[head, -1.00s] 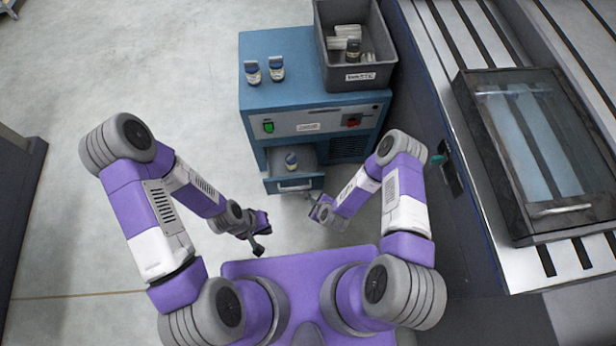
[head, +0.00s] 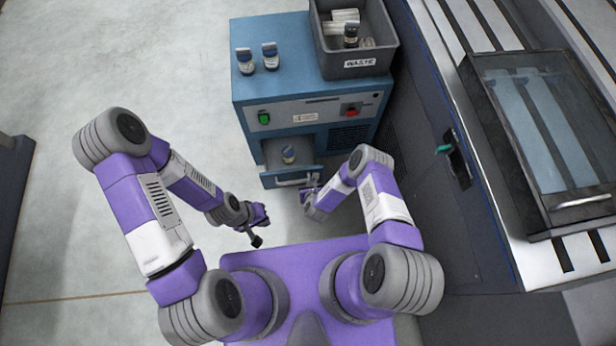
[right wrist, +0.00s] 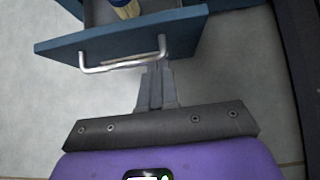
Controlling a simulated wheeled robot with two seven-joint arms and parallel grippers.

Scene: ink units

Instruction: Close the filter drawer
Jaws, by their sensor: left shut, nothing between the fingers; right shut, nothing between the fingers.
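The filter drawer (head: 290,172) stands pulled out of the front of the blue ink unit (head: 283,95), with a small bottle-like filter (head: 289,155) in it. In the right wrist view, the drawer's blue front panel (right wrist: 120,42) and its silver bar handle (right wrist: 124,62) show. My right gripper (head: 310,185) is shut and empty, at the right part of the drawer front. In the right wrist view its fingertips (right wrist: 157,66) are close to the handle's right end; I cannot tell whether they touch. My left gripper (head: 256,240) is shut and empty, in front and left of the drawer.
Two small bottles stand on the unit's top left, one of them here (head: 244,61). A grey waste bin (head: 356,67) with items inside sits on the top right. A long workbench (head: 475,180) with a glass-lidded frame stands right. Open floor lies left.

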